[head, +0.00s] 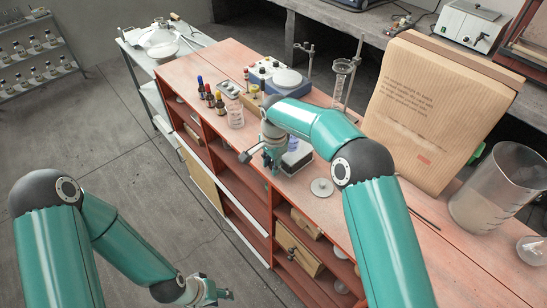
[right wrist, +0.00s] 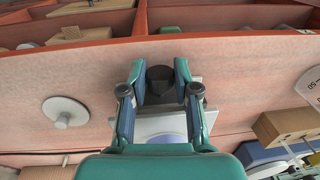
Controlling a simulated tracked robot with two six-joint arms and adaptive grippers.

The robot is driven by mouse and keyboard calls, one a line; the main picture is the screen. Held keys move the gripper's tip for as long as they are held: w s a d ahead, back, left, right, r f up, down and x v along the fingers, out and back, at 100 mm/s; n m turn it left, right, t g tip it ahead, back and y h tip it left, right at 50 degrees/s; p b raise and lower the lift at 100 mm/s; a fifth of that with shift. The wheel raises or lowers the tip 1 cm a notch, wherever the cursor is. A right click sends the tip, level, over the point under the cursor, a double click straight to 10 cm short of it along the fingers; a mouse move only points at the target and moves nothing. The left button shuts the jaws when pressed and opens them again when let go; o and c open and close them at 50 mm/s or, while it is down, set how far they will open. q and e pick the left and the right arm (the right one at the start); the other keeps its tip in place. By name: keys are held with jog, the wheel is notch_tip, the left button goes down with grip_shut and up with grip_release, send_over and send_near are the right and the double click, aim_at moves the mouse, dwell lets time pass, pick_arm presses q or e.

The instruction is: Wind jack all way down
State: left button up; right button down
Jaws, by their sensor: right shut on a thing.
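The jack (head: 297,160) is a small light-grey platform device on the red bench, partly hidden by my right arm. Something bluish rests on its top. In the right wrist view the jack's pale top plate (right wrist: 150,128) shows between the fingers, and a dark knob (right wrist: 160,84) sticks out from it towards the bench edge. My right gripper (right wrist: 160,90) is shut on this knob, one finger on each side. In the head view my right gripper (head: 268,160) is at the jack's left side. My left gripper (head: 212,293) hangs low over the floor, away from the bench; its fingers are too small to read.
A round metal disc with a stem (head: 321,187) lies near the jack. Dropper bottles (head: 212,97), a beaker (head: 235,117) and a blue-grey stirrer (head: 287,80) stand behind. A large cardboard panel (head: 430,110) and a big beaker (head: 495,185) are on the right. Open shelves lie below the bench edge.

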jog(key=shift+w+a+r+g+h+p, duration=0.1)
jog(key=shift+w+a+g+h+p, duration=0.1)
jog(key=shift+g+h+p, duration=0.25)
jog(key=shift+g+h+p, duration=0.25)
jog(key=shift+g+p, duration=0.1)
jog(key=shift+g, duration=0.1)
dwell(0.5)
jog(key=c, duration=1.2)
grip_release()
jog(key=shift+w, duration=0.1)
jog(key=shift+o, duration=0.3)
